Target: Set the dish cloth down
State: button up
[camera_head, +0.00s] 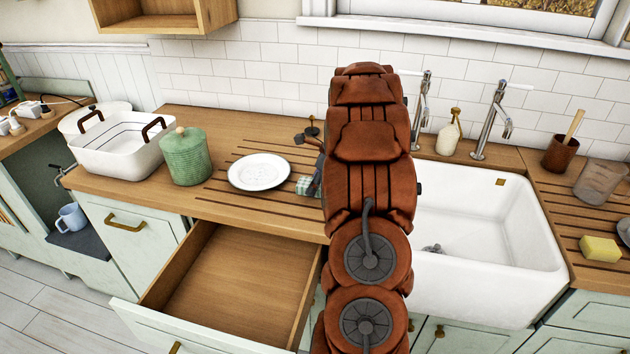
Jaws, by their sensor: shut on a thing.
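The dish cloth (304,186), green and white checked, shows as a small patch beside my arm, just right of the white plate. My gripper (313,181) is mostly hidden behind my reddish-brown arm. It is shut on the cloth, low over the grooved part of the wooden counter (225,207). I cannot tell whether the cloth touches the counter. The rest of the cloth is hidden by my arm.
A white plate (259,172) lies left of the cloth. A green canister (186,157) and white basin (118,150) stand further left. An open, empty drawer (235,275) juts out below. A white sink (480,295) is right of my arm, with a yellow sponge (600,248) beyond.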

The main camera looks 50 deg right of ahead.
jog(key=shift+f, duration=0.15)
jog(key=o, duration=0.9)
jog(key=shift+f, duration=0.1)
